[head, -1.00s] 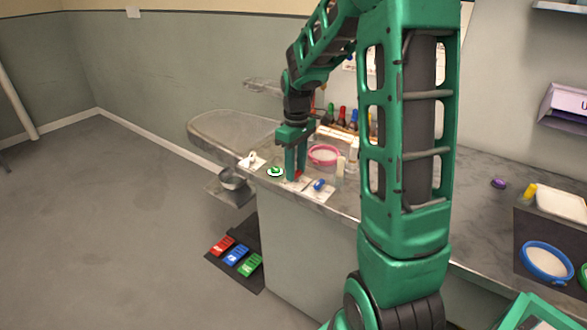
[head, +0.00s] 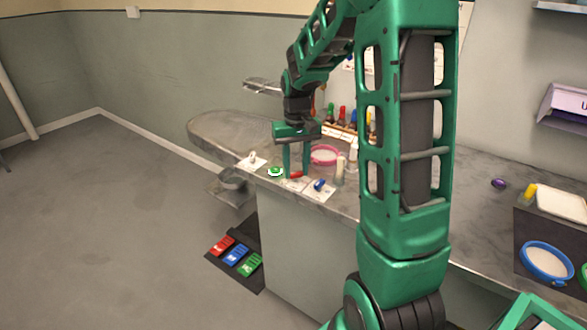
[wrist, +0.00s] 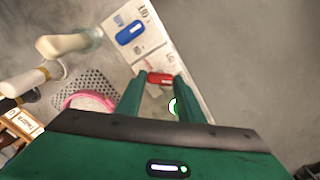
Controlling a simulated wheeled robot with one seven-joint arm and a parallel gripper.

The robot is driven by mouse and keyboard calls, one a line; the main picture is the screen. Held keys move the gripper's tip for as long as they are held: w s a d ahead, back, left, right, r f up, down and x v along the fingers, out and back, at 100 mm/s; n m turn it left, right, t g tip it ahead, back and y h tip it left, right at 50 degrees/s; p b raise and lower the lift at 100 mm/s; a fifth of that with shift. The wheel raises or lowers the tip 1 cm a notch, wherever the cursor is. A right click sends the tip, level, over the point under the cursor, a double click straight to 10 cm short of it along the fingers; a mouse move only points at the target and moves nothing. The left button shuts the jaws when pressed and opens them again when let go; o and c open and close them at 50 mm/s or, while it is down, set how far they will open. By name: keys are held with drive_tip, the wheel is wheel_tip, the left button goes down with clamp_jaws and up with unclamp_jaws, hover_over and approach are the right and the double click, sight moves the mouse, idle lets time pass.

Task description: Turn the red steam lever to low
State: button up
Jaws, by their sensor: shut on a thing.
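The red steam lever (head: 296,174) sits on a white plate at the front edge of the counter. In the wrist view the lever (wrist: 160,78) lies crosswise between the fingertips. My gripper (wrist: 158,85) is shut on it, one finger at each end; the gripper (head: 296,171) points down in the head view. The fingers and the lever's position hide any marking beside it, so I cannot read its setting.
A blue lever (head: 319,185) is to the right and a green button (head: 275,171) close on the left. A white switch (head: 252,158) is further left. A pink-rimmed round dish (head: 324,154) and bottles stand behind.

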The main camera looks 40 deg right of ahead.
sight(295, 172)
drive_tip(key=shift+a+m, duration=0.15)
drive_tip(key=shift+m, duration=0.35)
drive_tip(key=o, duration=1.1)
drive_tip(key=shift+c, duration=0.2)
drive_tip(key=shift+r, duration=0.15)
wheel_tip(295, 172, up, 10)
drive_tip(key=shift+r, duration=0.25)
drive_tip(key=s+a+f, duration=0.1)
drive_tip(key=s+f, duration=0.1)
drive_tip(key=s, duration=1.2)
drive_tip(key=s+a+f+m, duration=0.1)
drive_tip(key=s+f, duration=0.1)
drive_tip(key=s, duration=1.2)
drive_tip(key=shift+s+a+f, duration=0.35)
drive_tip(key=shift+a+f, duration=0.05)
